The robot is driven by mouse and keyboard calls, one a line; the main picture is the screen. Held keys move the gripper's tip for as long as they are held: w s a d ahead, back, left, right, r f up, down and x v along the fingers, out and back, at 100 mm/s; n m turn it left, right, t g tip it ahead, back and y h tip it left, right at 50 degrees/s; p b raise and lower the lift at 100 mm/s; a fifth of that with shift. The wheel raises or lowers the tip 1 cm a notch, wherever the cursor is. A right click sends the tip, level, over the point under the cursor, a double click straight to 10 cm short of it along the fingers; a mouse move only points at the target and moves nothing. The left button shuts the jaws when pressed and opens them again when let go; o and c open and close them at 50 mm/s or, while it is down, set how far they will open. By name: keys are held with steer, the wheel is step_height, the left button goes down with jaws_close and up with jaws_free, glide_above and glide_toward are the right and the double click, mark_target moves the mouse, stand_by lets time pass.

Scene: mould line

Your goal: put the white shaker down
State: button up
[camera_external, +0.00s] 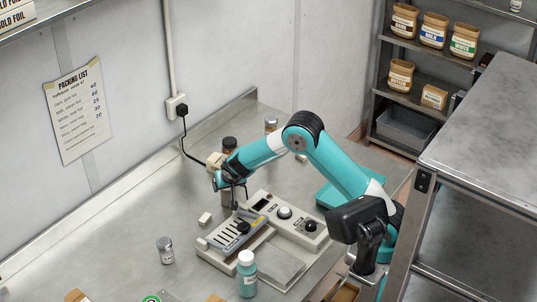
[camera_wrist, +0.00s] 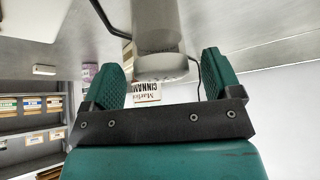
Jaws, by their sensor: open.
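The white shaker (camera_wrist: 155,25) shows in the wrist view as a pale grey-white cylinder with a rounded, speckled end. It lies between the teal fingers of my gripper (camera_wrist: 160,62), which are open with a gap on each side. Its far end is cut off by the picture's top edge. In the external view my gripper (camera_external: 232,184) points down behind the grey machine, and a greyish cylinder (camera_external: 227,198) shows just below it, partly covered by the fingers. Whether its base touches the bench is hard to tell.
The grey machine (camera_external: 312,235) with black knobs stands close in front. A teal bottle (camera_external: 247,278) and a silver-lidded jar (camera_external: 165,252) stand nearer the camera. A dark-lidded jar (camera_external: 229,145) and a cream box (camera_external: 214,161) stand behind.

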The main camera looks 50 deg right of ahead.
steer(key=b+v, duration=0.1)
steer(key=v, duration=0.8)
steer(key=s+a+r+n+g+y, duration=0.1)
steer(key=s+n, duration=0.3)
steer(key=s, duration=0.7)
steer(key=s+a+r+n+g+y, duration=0.2)
steer(key=s+a+n+y, duration=0.2)
steer(key=s, duration=0.8)
steer(key=s+a+r+n+g+y, duration=0.2)
steer(key=s+n, duration=0.3)
steer(key=s, duration=0.6)
steer(key=shift+s+a+n+g+y, duration=0.3)
steer(key=shift+a+n+y, duration=0.1)
steer(key=shift+a, duration=0.1)
